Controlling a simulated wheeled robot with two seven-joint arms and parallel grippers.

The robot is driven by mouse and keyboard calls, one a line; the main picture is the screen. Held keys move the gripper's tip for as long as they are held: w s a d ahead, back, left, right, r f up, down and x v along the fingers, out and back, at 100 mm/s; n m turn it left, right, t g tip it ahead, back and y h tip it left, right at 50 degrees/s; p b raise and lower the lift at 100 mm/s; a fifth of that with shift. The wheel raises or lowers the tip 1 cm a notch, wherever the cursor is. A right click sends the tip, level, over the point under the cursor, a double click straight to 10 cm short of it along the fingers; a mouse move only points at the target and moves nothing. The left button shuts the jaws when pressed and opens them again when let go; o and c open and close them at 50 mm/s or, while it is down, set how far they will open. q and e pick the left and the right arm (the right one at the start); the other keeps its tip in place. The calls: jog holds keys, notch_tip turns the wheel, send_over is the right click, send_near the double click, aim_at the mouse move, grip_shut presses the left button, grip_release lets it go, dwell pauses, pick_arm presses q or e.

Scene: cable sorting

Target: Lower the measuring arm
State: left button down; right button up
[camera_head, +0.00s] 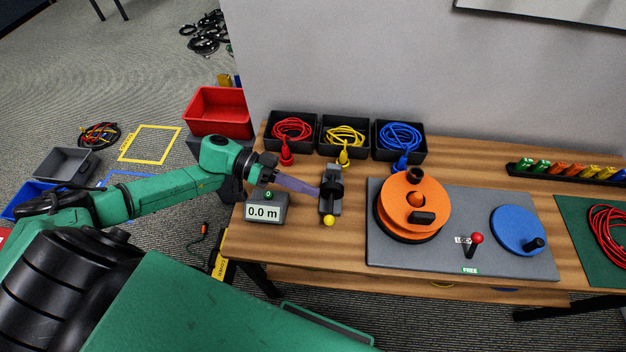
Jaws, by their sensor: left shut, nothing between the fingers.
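The measuring device (331,204) is a small grey unit with a dark wheel, standing on the table left of the orange reel. A yellow ball knob (328,221) sits at its front end, apparently on the measuring arm. How far the arm is raised is hard to tell. A grey display box (265,209) beside it reads 0.0 m. My left gripper (316,190) reaches in from the left with its purple fingers shut and empty. Its tips are right by the device's left side, behind the yellow knob; I cannot tell whether they touch it. My right gripper is not in view.
Bins with red, yellow and blue cables (400,152) line the table's back. A grey board (474,208) carries an orange reel (412,203), a red-knobbed lever (477,239) and a blue crank disc (517,231). A green mat (580,226) with red cable lies at the right.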

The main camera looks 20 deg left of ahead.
pick_arm(q)
jog(key=s+b+v, duration=0.1)
jog(key=v, duration=0.8)
jog(key=shift+a, duration=0.25)
jog(key=shift+s+r, duration=0.1)
jog(key=shift+s, duration=0.05)
